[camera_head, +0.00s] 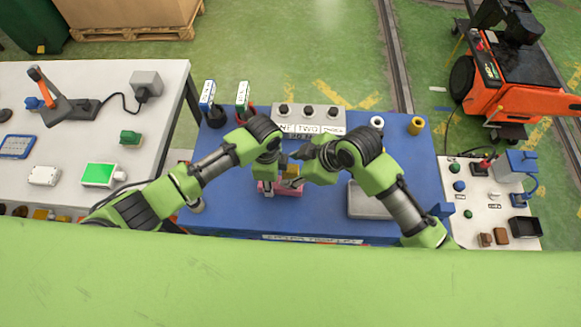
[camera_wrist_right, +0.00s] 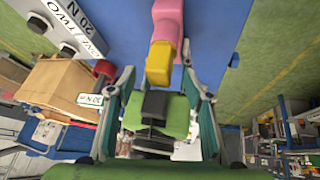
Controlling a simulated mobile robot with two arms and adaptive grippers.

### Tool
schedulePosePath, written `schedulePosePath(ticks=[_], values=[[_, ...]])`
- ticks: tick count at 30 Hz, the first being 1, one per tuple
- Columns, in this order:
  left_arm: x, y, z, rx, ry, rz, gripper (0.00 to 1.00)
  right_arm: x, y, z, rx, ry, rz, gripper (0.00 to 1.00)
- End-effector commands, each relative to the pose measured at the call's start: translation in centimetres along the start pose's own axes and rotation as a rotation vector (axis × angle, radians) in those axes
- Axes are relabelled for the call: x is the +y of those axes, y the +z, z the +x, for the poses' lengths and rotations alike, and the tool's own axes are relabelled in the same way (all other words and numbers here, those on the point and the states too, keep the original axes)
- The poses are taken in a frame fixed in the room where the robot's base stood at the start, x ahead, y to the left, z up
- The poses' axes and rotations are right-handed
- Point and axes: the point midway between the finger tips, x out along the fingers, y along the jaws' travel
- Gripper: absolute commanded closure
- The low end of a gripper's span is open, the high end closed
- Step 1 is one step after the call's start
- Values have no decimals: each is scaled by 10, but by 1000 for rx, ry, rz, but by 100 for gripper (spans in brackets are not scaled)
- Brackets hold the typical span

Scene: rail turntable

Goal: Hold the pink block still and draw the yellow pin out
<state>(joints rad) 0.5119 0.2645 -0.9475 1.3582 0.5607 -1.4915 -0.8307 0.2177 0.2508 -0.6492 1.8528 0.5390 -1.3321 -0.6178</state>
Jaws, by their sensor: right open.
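The pink block (camera_head: 289,190) lies on the blue table, near its front middle, and it shows at the top of the right wrist view (camera_wrist_right: 168,16). The yellow pin (camera_head: 293,171) sticks out of the pink block; its squarish end (camera_wrist_right: 159,63) faces the right wrist camera. My right gripper (camera_wrist_right: 160,75) is open, with a finger on either side of the pin's end and visible gaps. In the head view my right gripper (camera_head: 297,166) is just right of the pin. My left gripper (camera_head: 267,186) is at the block's left end; its fingers are mostly hidden.
A grey box marked with words (camera_head: 309,119) stands behind the block. A grey tray (camera_head: 369,201) lies to the right. A white roll (camera_head: 376,122) and a yellow cylinder (camera_head: 416,125) stand at the back right. Two signed holders stand at the back left.

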Motion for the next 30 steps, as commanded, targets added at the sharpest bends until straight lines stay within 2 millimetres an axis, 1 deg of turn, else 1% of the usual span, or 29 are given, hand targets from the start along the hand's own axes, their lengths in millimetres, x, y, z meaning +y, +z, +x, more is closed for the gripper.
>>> schedulePosePath(ticks=[1, 3, 6, 15, 17, 18, 20, 21, 25, 26, 27, 28, 30], values=[[0, 0, 0, 0, 0, 0, 100, 0, 0, 6, -1, -1, 2, 53], [0, 0, 0, 0, 1, 0, 100, 0, 0, 12, 0, -1, 1, 53], [0, 0, 0, 0, 1, 0, 100, 0, 0, 17, -1, -1, 0, 53], [0, 0, 0, 0, 1, 0, 100, 0, 0, 19, -1, 0, 0, 53], [0, 0, 0, 0, 1, 0, 100, 0, 0, 19, -1, 0, 0, 69], [0, 0, 0, 0, 1, 0, 100, 0, 0, 19, -1, 0, 0, 79], [0, 0, 0, 0, 1, 0, 100, 0, 0, 19, -1, 0, 0, 95], [0, 0, 0, 0, 1, 0, 100, 0, 0, 19, -1, 0, 0, 100], [0, 0, 0, 0, 1, 0, 100, 1, 1, 19, -2, 2, 0, 100], [0, 0, 0, 0, 2, 0, 100, 1, 1, 18, -2, 2, 0, 84], [0, 0, 0, 0, 2, 1, 100, 1, 1, 18, -3, 2, 0, 94], [0, 0, 0, 0, 2, 1, 100, 1, 1, 18, -3, 3, 0, 100], [1, 0, 0, 0, 2, 1, 100, 1, 1, 18, -3, 3, 0, 100]])
